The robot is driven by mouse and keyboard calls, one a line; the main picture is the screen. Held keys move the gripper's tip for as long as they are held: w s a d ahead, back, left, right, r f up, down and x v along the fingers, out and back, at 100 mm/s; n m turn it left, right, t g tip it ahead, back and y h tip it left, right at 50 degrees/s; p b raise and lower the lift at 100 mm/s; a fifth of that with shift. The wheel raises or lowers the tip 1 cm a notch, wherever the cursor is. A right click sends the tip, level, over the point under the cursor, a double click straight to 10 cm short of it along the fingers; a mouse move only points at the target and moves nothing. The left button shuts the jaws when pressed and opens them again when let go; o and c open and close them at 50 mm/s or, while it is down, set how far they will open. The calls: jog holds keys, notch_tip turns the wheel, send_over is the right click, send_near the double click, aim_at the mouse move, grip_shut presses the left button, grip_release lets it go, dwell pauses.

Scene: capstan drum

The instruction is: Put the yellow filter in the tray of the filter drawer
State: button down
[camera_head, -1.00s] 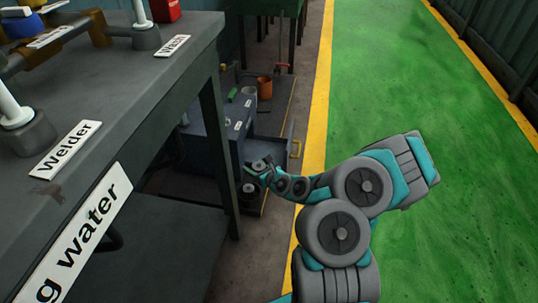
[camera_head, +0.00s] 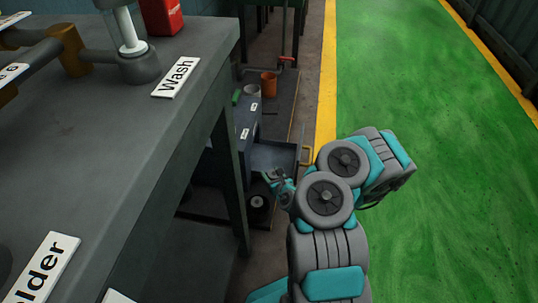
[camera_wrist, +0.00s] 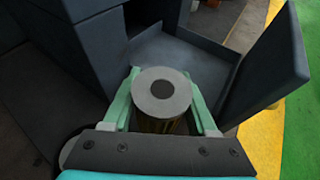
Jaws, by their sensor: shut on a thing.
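My gripper (camera_wrist: 164,92) is shut on the yellow filter (camera_wrist: 158,120), an upright cylinder with a grey ring-shaped top, a dark centre hole and a dull yellow side. The teal fingers stand on either side of it. The filter drawer's tray (camera_wrist: 180,55) is open just beyond the filter, with its tall front panel (camera_wrist: 262,68) at the right. The filter's lower end is hidden, so its height over the tray cannot be told. In the head view my gripper (camera_head: 273,177) is at the near side of the open tray (camera_head: 277,155); the filter is not clear there.
The dark drawer cabinet (camera_head: 236,128) stands left of the tray. A yellow handle (camera_head: 306,153) is on the drawer front. The bench (camera_head: 150,130) with a Wash sign (camera_head: 175,77) is at the left. An orange pot (camera_head: 268,84) stands behind. The green floor (camera_head: 450,180) is clear.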

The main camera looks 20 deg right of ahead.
jog(key=b, duration=0.5)
send_over(267, 160)
jog(key=s, duration=0.2)
jog(key=shift+w+a+f, duration=0.2)
jog(key=shift+a+f, duration=0.1)
jog(key=shift+f, duration=0.35)
jog(key=shift+w+d, duration=0.2)
jog(key=shift+w, duration=0.5)
jog(key=shift+w+f, duration=0.15)
jog(key=shift+f, duration=0.05)
jog(key=shift+f+b, duration=0.45)
jog(key=shift+f, duration=1.05)
jog(key=shift+f, duration=0.1)
jog(key=shift+f, duration=0.15)
jog(key=shift+c, duration=1)
grip_release()
